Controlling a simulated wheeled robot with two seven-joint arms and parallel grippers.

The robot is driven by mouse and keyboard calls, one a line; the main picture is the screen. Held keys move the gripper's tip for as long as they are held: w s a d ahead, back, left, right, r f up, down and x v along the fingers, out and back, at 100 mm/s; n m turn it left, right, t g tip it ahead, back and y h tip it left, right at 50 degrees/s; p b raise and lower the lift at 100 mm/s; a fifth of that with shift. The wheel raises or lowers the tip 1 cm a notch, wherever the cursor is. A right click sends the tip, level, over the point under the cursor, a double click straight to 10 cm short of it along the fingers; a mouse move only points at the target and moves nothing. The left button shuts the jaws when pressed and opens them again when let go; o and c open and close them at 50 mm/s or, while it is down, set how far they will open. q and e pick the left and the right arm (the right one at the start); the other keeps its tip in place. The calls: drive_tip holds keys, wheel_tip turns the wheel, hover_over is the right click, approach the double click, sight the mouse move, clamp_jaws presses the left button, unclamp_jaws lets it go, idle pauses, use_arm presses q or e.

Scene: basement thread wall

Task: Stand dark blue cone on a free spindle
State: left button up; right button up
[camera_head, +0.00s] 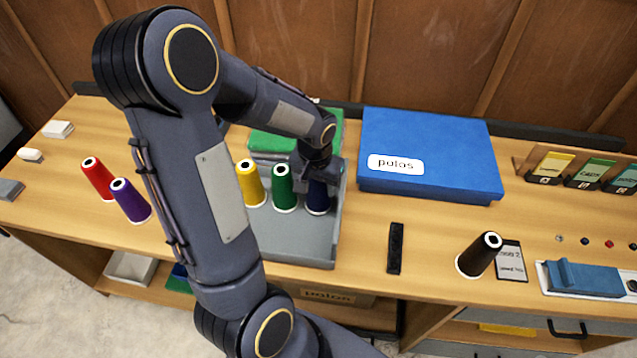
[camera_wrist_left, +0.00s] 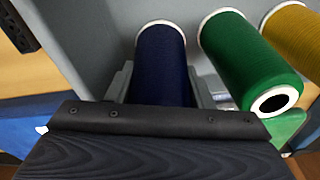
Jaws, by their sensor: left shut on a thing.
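The dark blue cone (camera_head: 318,199) is upright at the right side of the grey tray (camera_head: 290,238), beside the green cone (camera_head: 284,190). My left gripper (camera_head: 317,178) comes down from above and is shut on its upper part. In the left wrist view the dark blue cone (camera_wrist_left: 160,65) lies between the fingers (camera_wrist_left: 163,90), with its white base rim on the grey surface or close to it. Whether it touches the tray cannot be told. No bare spindle can be made out; my arm hides part of the tray and table. My right gripper is not in view.
A yellow cone (camera_head: 249,182) stands left of the green one. Red (camera_head: 98,178) and purple (camera_head: 130,200) cones stand at the left, a black cone (camera_head: 479,254) at the right. A blue box (camera_head: 430,145) is right of the tray, a black strip (camera_head: 395,248) before it.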

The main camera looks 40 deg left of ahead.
use_arm(q)
drive_tip(key=shift+f, duration=0.15)
drive_tip(key=shift+f+b, duration=0.25)
drive_tip(key=shift+b, duration=0.15)
drive_tip(key=o, duration=1.1)
drive_tip(key=shift+r, duration=0.1)
wheel_tip(320, 180, up, 8)
drive_tip(key=s, duration=0.1)
drive_tip(key=s+d+r+t+h, duration=0.1)
drive_tip(key=s+d+r, duration=0.1)
drive_tip(key=s+d, duration=0.2)
drive_tip(key=s+d+r+t+h, duration=0.1)
drive_tip(key=s+d+r, duration=0.1)
drive_tip(key=s, duration=0.3)
drive_tip(key=s+d+r+m+t+h, duration=0.1)
drive_tip(key=s+d+t+h, duration=0.1)
drive_tip(key=s+d, duration=0.3)
drive_tip(key=shift+d+r+p, duration=0.35)
drive_tip(key=shift+r, duration=0.05)
